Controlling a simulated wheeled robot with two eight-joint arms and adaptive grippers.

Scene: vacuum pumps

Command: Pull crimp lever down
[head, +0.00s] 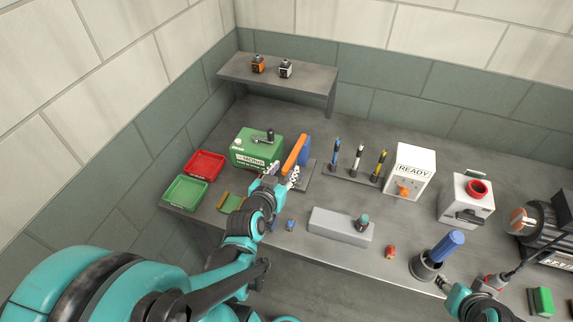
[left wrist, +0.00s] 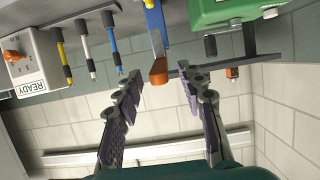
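The crimp lever (head: 293,153) is a long orange bar, raised and tilted, on a crimper with a blue body (head: 305,151) and a grey base. In the left wrist view the lever's orange end (left wrist: 159,71) lies ahead of the fingertips, in line with the gap between them. My left gripper (head: 281,179) is just in front of the lever's lower end in the head view. Its fingers are spread in the left wrist view (left wrist: 163,88) with nothing held. My right gripper (head: 442,286) is at the lower right, partly cut off; its finger opening is unclear.
A green machine (head: 247,148) stands close left of the crimper. A rack (head: 351,178) with blue, white and yellow tools and a READY box (head: 410,171) stand to its right. A grey block (head: 340,228) lies in front. Red (head: 206,166) and green trays (head: 186,194) are at left.

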